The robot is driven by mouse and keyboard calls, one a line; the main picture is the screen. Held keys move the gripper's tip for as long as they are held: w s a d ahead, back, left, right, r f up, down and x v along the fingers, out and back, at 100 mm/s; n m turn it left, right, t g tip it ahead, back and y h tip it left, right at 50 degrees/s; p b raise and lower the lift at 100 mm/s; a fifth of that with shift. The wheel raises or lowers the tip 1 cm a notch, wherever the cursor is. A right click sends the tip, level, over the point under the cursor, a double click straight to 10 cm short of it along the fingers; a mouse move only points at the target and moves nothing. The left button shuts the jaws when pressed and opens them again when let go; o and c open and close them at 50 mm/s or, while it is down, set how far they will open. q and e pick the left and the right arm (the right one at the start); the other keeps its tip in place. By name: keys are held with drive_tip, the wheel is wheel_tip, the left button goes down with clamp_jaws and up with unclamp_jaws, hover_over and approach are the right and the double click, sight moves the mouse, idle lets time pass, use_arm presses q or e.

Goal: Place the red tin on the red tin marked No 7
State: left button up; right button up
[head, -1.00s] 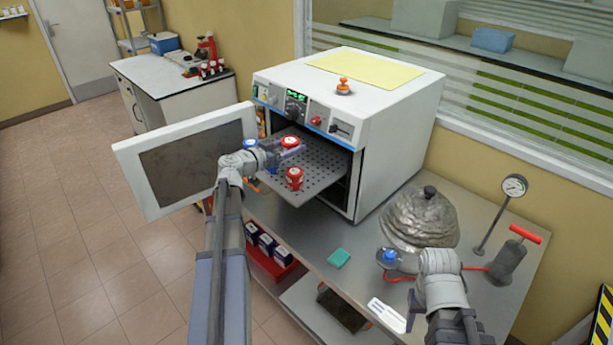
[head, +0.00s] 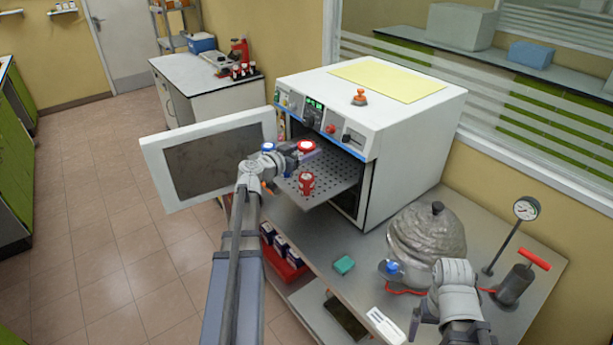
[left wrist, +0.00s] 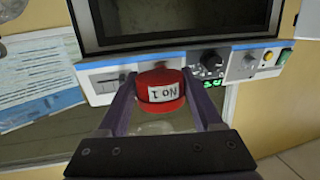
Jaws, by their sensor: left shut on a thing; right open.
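My left gripper (head: 298,149) is shut on a red tin (head: 306,146), which it holds above the perforated shelf. In the left wrist view the same tin (left wrist: 160,91) sits between the two fingers, and its white label reads No 1. A second red tin (head: 306,183) with a white label stands on the pulled-out shelf (head: 335,181), nearer than the held tin and apart from it. Its label is too small to read. My right gripper (head: 453,273) is at the lower right by the metal bench; its fingers are hard to make out.
The white oven (head: 410,125) has its door (head: 210,160) swung open to the left. A red crate (head: 290,268) is below.

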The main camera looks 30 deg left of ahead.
sight(306, 176)
use_arm(q)
wheel_tip(306, 176, down, 9)
drive_tip(key=b, duration=0.8)
drive_tip(key=shift+r, duration=0.15)
drive_tip(key=o, duration=1.4)
drive_tip(key=shift+r, duration=0.1)
drive_tip(key=p+v, duration=0.2)
drive_tip(key=v, duration=1)
